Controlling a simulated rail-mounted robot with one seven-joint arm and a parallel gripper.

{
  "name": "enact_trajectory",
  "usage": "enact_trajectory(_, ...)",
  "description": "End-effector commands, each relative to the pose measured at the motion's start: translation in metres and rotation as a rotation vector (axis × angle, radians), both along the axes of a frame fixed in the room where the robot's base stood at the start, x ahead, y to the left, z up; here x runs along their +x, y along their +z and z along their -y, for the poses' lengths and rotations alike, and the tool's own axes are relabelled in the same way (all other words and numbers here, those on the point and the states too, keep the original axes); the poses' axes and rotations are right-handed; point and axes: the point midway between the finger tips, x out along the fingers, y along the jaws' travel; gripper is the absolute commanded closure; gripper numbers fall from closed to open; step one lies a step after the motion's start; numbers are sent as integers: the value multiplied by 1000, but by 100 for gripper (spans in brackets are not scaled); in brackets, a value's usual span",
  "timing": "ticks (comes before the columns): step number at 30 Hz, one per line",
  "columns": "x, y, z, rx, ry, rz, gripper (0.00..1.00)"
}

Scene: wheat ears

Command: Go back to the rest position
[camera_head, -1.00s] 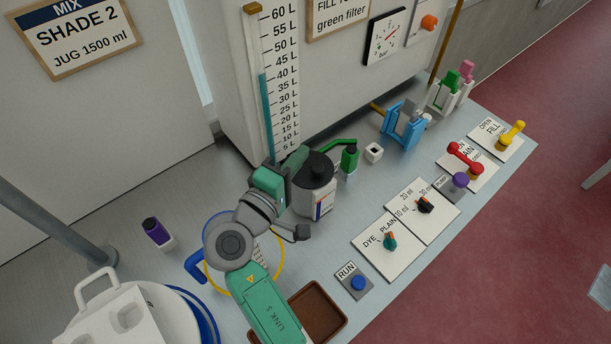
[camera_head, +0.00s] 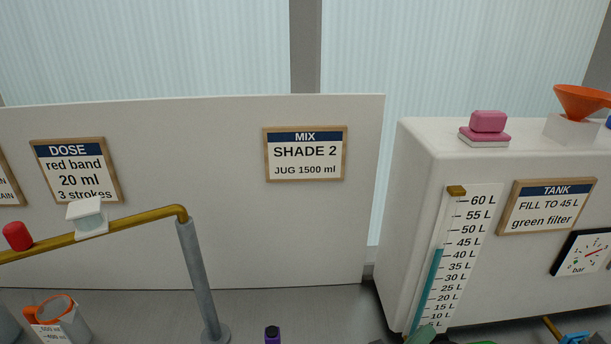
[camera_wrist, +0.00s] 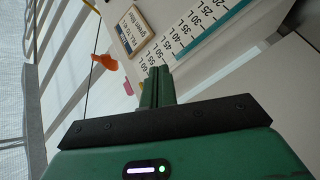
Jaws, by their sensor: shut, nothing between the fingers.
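My gripper (camera_wrist: 158,84) shows in the wrist view, its two green fingers together with nothing between them. It points toward the white tank (camera_wrist: 150,40) with the litre scale (camera_wrist: 195,28), which appears tilted in that view.
In the head view a brass rail (camera_head: 140,220) on a grey post (camera_head: 203,285) stands at the left. A pink block (camera_head: 488,121) and an orange funnel (camera_head: 583,100) sit on the tank. An orange-rimmed jug (camera_head: 60,320) is at lower left. A purple-capped bottle (camera_head: 272,334) shows at the bottom edge.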

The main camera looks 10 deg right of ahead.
Motion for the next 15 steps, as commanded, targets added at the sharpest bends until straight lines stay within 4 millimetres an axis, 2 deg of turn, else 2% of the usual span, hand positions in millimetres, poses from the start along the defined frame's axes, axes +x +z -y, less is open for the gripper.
enact_trajectory(1,10,38,-24,85,126,154,100)
enact_trajectory(3,17,88,-59,213,315,364,100)
enact_trajectory(5,13,132,-90,316,477,529,100)
enact_trajectory(6,6,161,-111,381,583,631,100)
enact_trajectory(8,-12,203,-140,475,742,773,100)
enact_trajectory(9,-27,230,-158,535,850,862,100)
enact_trajectory(11,-56,267,-184,620,1013,983,100)
enact_trajectory(12,-79,290,-199,677,1122,1057,100)
enact_trajectory(13,-84,322,-203,697,1151,1075,100)
enact_trajectory(15,-78,372,-200,695,1133,1060,100)
